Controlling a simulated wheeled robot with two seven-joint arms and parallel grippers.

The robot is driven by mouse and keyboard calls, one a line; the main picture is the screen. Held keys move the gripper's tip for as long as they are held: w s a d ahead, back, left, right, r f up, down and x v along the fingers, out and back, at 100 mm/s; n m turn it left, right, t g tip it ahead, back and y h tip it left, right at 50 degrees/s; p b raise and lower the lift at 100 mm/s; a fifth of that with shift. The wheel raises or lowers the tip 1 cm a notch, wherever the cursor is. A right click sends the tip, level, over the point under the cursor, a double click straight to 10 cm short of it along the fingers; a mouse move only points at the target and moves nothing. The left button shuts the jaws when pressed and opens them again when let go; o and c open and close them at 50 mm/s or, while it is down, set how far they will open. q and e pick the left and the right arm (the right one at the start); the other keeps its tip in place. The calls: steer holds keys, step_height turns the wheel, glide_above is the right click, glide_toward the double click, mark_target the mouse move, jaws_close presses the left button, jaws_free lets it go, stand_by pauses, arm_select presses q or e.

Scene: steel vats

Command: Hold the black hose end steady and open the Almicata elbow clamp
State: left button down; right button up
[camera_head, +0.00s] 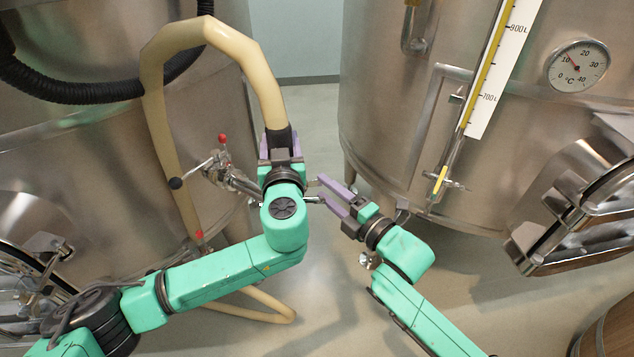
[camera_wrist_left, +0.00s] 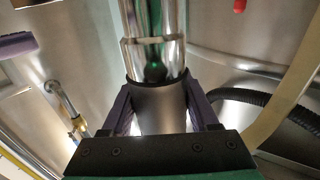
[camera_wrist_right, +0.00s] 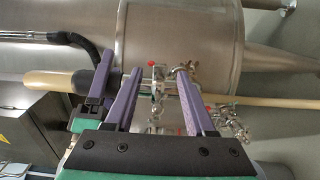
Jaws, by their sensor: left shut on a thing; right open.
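The black hose end (camera_head: 277,138) is the dark cuff on a thick cream hose (camera_head: 212,34). My left gripper (camera_head: 281,151) is shut around it; the left wrist view shows the black cuff (camera_wrist_left: 158,112) between both fingers, against a shiny steel pipe (camera_wrist_left: 153,28) with a narrow ring. My right gripper (camera_head: 323,190) is open beside the left one, a thin steel rod (camera_head: 312,200) near its tips. In the right wrist view, steel fittings with a red knob (camera_wrist_right: 154,72) show between or behind its fingers. In the head view my left arm hides the elbow clamp; I cannot make it out surely elsewhere.
A steel vat (camera_head: 385,120) with a gauge (camera_head: 577,65) stands right; another vat (camera_head: 60,140) stands left. A valve with red and black knobs (camera_head: 210,163) juts out left of my left gripper. A black corrugated hose (camera_head: 85,92) hangs upper left.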

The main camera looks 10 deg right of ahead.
mark_target(318, 184)
steer(key=x, duration=0.3)
steer(key=shift+w+a, duration=0.25)
steer(key=shift+w, duration=0.1)
jaws_close()
steer(key=shift+f, duration=0.1)
stand_by(0.9)
